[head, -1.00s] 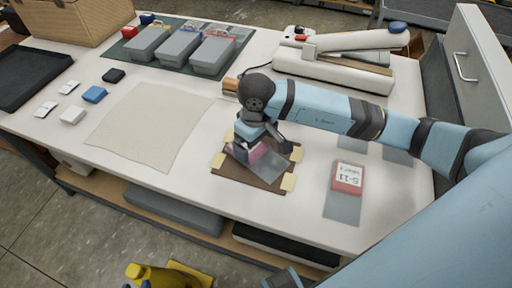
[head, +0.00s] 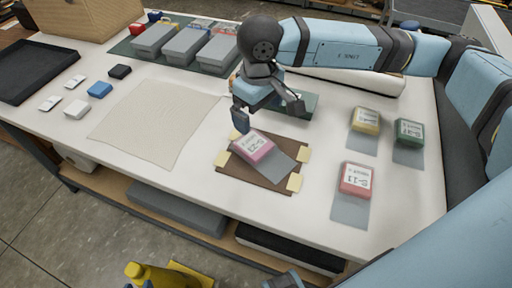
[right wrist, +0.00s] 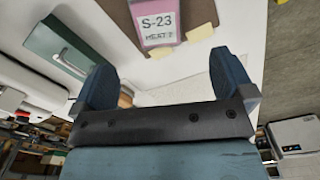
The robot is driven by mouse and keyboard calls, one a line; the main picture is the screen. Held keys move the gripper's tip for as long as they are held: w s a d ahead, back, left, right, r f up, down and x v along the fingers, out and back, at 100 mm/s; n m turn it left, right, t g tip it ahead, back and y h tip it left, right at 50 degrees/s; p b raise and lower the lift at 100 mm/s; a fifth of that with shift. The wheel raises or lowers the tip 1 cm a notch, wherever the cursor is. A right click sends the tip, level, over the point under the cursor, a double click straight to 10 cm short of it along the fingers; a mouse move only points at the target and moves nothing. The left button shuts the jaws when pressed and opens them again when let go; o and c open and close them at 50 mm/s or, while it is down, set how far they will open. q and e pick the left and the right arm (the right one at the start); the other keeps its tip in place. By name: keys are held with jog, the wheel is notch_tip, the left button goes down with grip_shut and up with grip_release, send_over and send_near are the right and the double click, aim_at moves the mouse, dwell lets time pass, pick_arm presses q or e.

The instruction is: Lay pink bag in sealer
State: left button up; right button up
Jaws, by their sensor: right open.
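The pink bag (head: 258,148), a pink labelled block with a clear grey flap, lies on a brown board (head: 235,171) with yellow corner tabs. Its label reads S-23 in the right wrist view (right wrist: 158,22). My right gripper (head: 268,112) is open and empty, above and behind the bag, apart from it. In the right wrist view, the gap between the fingers (right wrist: 165,78) is empty and the bag lies beyond them. The white sealer (head: 375,82) stands at the back right, mostly hidden behind my right arm. My left gripper is not clearly visible.
Red (head: 356,178), yellow (head: 366,120) and green (head: 409,131) bags lie on the right. A green item (head: 308,103) shows behind my gripper. A beige cloth (head: 150,125) covers the left middle. Grey boxes (head: 184,46) stand at the back.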

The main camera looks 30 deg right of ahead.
send_over(262, 149)
jog(key=shift+m, duration=0.3)
notch_tip(262, 149, down, 7)
jog(key=shift+s+f, duration=0.1)
jog(key=shift+f, duration=0.75)
notch_tip(262, 149, down, 4)
jog(key=shift+f, duration=0.45)
jog(key=c, duration=0.8)
jog(key=shift+r, duration=0.1)
